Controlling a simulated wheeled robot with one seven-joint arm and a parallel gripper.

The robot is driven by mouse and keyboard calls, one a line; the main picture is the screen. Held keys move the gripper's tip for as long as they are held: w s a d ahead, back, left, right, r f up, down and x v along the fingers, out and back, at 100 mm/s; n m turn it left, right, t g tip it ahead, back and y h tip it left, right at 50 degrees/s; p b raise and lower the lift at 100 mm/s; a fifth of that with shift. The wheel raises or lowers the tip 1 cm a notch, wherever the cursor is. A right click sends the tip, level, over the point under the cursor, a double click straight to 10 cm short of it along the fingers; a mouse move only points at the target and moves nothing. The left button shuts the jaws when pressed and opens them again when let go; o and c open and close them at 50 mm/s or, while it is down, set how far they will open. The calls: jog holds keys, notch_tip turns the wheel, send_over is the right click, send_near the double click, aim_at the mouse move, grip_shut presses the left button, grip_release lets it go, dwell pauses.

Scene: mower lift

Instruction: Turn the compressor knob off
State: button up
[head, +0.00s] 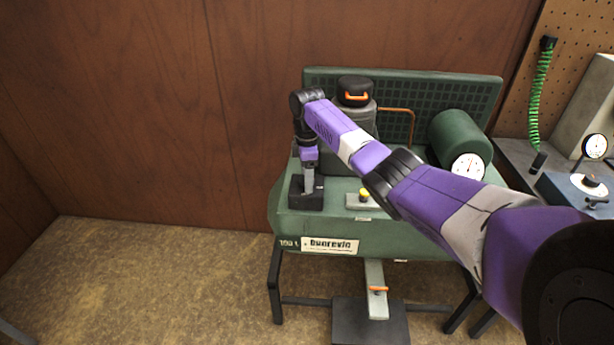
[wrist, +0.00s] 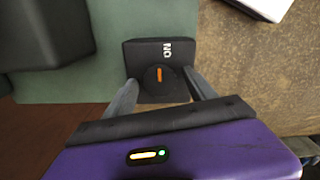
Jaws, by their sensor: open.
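The compressor (head: 335,225) is a green tank with a motor on top, standing against the wood wall. A black switch box (head: 297,195) sits on its left top. In the wrist view the box (wrist: 135,55) carries the white letters "ON" and a round black knob (wrist: 160,83) with an orange mark. The mark lies nearly upright in the picture, toward the letters. My gripper (wrist: 163,84) is open, with its grey fingers on either side of the knob; I cannot tell whether they touch it. In the head view my gripper (head: 309,188) points down at the box.
A bench with a blue device (head: 565,190) stands right.

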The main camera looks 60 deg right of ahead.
jog(key=c, duration=1.4)
jog(key=shift+m, duration=0.3)
jog(key=m+p, duration=0.2)
jog(key=m, duration=0.1)
jog(key=shift+w+a+r+m+p, duration=0.1)
jog(key=shift+m+p, duration=0.2)
jog(key=shift+p, duration=0.1)
jog(key=m+p, duration=0.1)
jog(key=m, duration=0.3)
jog(key=shift+p, duration=0.35)
jog(key=m+p, duration=0.1)
jog(key=m, duration=0.8)
jog(key=shift+m, duration=0.3)
